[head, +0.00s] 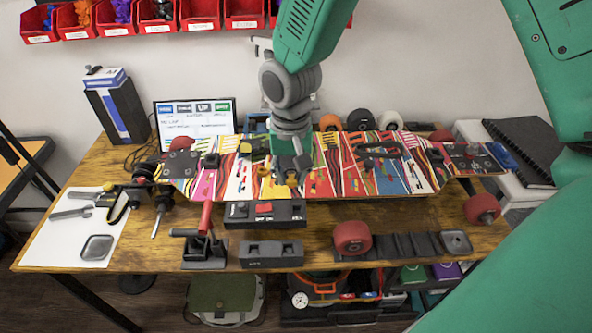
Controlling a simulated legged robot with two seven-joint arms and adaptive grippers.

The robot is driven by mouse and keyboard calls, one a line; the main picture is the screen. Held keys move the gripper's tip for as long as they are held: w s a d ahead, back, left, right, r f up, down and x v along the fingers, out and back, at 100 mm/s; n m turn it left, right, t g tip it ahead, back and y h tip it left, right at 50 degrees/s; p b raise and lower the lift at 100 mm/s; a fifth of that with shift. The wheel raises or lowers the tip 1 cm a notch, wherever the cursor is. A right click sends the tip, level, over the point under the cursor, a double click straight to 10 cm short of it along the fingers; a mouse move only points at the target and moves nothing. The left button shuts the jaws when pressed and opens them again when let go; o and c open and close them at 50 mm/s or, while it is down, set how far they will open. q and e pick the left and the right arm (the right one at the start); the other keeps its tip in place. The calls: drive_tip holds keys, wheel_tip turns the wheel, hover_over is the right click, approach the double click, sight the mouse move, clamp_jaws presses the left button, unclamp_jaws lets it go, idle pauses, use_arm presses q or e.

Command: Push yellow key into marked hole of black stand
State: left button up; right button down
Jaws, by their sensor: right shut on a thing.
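My right gripper (291,177) hangs over the middle of the patterned skateboard deck, just behind the black stand. It is shut on a small yellow piece, which I take to be the yellow key (292,181); the fingers hide most of it. The black stand (265,214) sits in front of the deck, with a red part on top and small pale markings along its front. Its marked hole is too small to make out. The gripper is above and a little right of the stand, apart from it. My left gripper is out of view.
The skateboard deck (338,180) spans the wooden table (330,225). A dark block (271,254) and a red-handled tool (205,240) stand in front of the black stand. Red wheels (352,238) lie to the right. A white sheet with wrenches (72,228) lies left.

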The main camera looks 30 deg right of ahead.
drive_tip(key=a+p, duration=0.3)
drive_tip(key=a, duration=0.8)
drive_tip(key=shift+w, duration=0.15)
idle(0.3)
drive_tip(key=shift+f, duration=0.1)
drive_tip(key=shift+d+f+b, duration=0.15)
drive_tip(key=shift+f+b, duration=1.55)
drive_tip(key=shift+f, duration=1.55)
drive_tip(key=shift+d+f+b, duration=0.1)
drive_tip(key=shift+f+b, duration=1.6)
drive_tip(key=shift+f, duration=1.55)
drive_tip(key=shift+f, duration=0.7)
drive_tip(key=shift+f, duration=0.4)
drive_tip(key=shift+f, duration=0.15)
